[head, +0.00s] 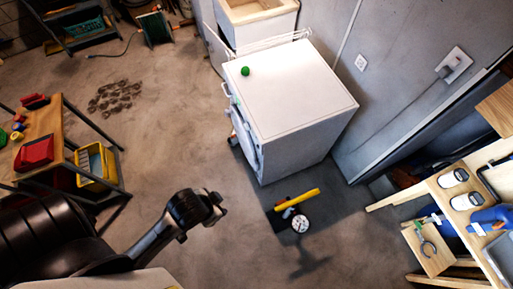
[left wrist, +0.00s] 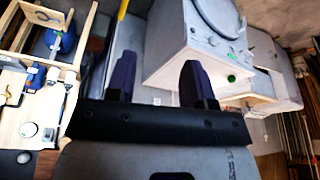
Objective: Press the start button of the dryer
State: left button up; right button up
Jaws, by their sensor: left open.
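The white dryer (head: 300,95) stands against the wall, its front with the round door facing left in the head view. In the left wrist view the dryer (left wrist: 172,62) shows upside down, with the door ring at the top. Small round controls (left wrist: 212,42) show on its front panel; I cannot tell which one is the start button. A green ball-like thing (head: 245,71) is at the dryer's top near the front edge; it also shows in the left wrist view (left wrist: 231,78). My left gripper (head: 203,212) is open and empty, apart from the dryer, in front of it. My right gripper is out of view.
A yellow-handled tool and a round gauge (head: 299,224) are on the dark floor patch beside the dryer. A wooden workbench (head: 465,220) stands at right, a small table (head: 45,125) at left. A white sink cabinet (head: 235,38) is behind the dryer. Open floor lies at the dryer's front.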

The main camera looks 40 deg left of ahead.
pick_arm(q)
jog(key=c, duration=0.7)
jog(key=shift+a, duration=0.2)
grip_shut()
jog(key=shift+d, duration=0.2)
